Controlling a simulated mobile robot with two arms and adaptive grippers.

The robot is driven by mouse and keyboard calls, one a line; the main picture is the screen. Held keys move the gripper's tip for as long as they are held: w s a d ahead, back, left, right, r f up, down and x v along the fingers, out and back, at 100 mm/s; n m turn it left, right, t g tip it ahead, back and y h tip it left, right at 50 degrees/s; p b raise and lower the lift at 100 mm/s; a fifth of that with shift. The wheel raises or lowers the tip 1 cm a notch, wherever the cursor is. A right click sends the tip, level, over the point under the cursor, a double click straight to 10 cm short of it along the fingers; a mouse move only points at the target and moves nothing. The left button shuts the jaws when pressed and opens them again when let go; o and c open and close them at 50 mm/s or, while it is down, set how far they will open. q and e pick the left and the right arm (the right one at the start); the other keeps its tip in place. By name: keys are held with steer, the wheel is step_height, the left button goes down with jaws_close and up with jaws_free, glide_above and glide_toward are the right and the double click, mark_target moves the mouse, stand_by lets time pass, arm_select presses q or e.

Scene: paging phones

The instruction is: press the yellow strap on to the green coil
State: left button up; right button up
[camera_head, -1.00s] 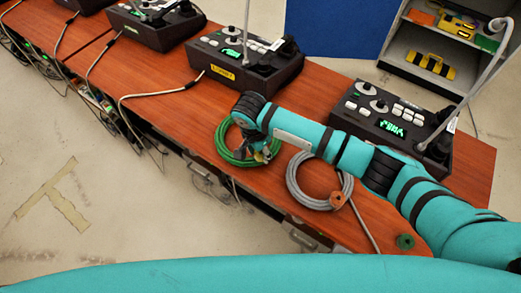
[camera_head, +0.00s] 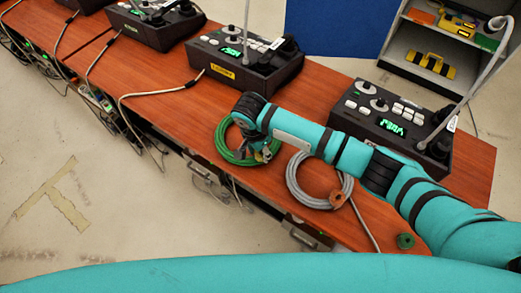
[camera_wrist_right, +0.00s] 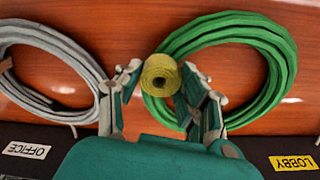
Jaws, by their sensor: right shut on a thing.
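The green coil (camera_head: 220,146) lies on the wooden bench in front of the phone labelled LOBBY; it also shows in the wrist view (camera_wrist_right: 285,70). My right gripper (camera_head: 264,156) is over the right-hand part of the coil in the head view. In the wrist view it is shut on the yellow strap (camera_wrist_right: 161,75), a small roll between the fingertips. The strap overlaps the coil's left edge in that view; I cannot tell whether it touches the cable. In the head view the fingers hide the strap. My left gripper is not in view.
A grey coil (camera_head: 294,180) with an orange-brown strap (camera_head: 337,199) lies to the right. A dark green roll (camera_head: 405,241) sits near the bench's right front corner. The LOBBY phone (camera_head: 245,66) and another phone (camera_head: 385,117) stand behind. My right arm crosses above the bench.

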steer(key=shift+f, duration=0.1)
steer(key=o, duration=1.4)
step_height(320, 180, up, 7)
steer(key=p, duration=0.8)
steer(key=shift+p, duration=0.4)
